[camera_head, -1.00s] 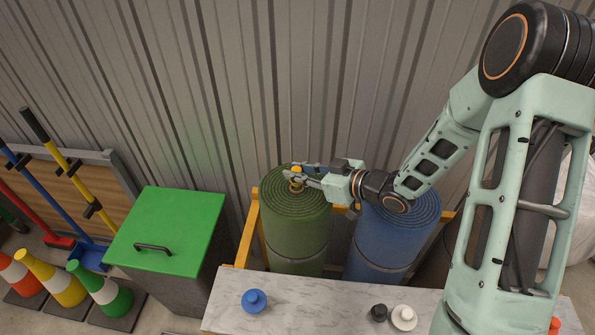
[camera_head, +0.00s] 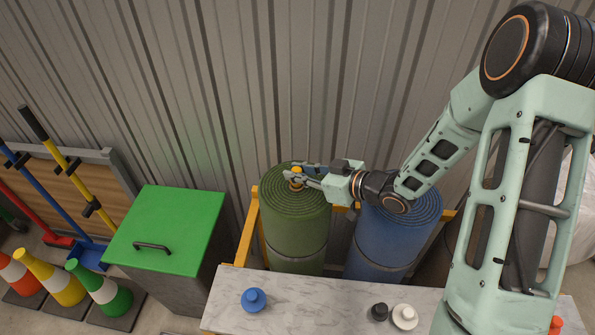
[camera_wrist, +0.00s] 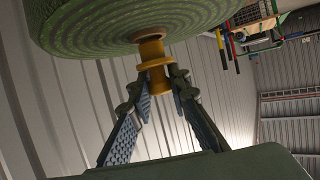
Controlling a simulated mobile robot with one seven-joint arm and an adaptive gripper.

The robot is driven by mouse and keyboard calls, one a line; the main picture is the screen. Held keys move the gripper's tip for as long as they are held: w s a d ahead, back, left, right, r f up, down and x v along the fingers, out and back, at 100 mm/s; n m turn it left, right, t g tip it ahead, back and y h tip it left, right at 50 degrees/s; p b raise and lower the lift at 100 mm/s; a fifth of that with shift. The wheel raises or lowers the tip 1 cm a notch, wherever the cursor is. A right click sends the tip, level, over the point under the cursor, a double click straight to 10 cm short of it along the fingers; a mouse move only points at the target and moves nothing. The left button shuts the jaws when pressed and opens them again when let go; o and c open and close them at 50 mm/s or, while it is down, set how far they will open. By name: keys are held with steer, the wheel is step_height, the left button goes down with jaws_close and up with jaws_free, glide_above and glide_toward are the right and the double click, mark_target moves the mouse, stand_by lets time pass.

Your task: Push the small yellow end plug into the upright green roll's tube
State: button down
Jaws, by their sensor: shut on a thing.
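The small yellow end plug (camera_head: 297,170) is at the top centre of the upright green roll (camera_head: 296,225). My gripper (camera_head: 298,175) reaches in from the right, its fingers shut on the plug's knob. In the wrist view, the plug (camera_wrist: 157,78) sits between my fingertips (camera_wrist: 158,84), with its flange facing the green roll's top (camera_wrist: 100,28). A yellowish narrow part shows between flange and roll. I cannot tell whether it is plug shank or tube, or how deep the plug sits. The tube's mouth is mostly hidden.
A blue roll (camera_head: 390,240) stands right of the green one, under my arm. The marble-look counter (camera_head: 330,305) in front holds a blue plug (camera_head: 254,300), a black one (camera_head: 379,312) and a white one (camera_head: 404,316). A green-lidded bin (camera_head: 170,230) stands left; a corrugated wall is behind.

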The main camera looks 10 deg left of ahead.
steer(key=shift+f+b, duration=0.95)
steer(key=shift+f, duration=0.25)
steer(key=c, duration=1.7)
jaws_free()
steer(key=shift+c, duration=0.2)
steer(key=v, duration=1.2)
steer(key=shift+w+r, duration=0.1)
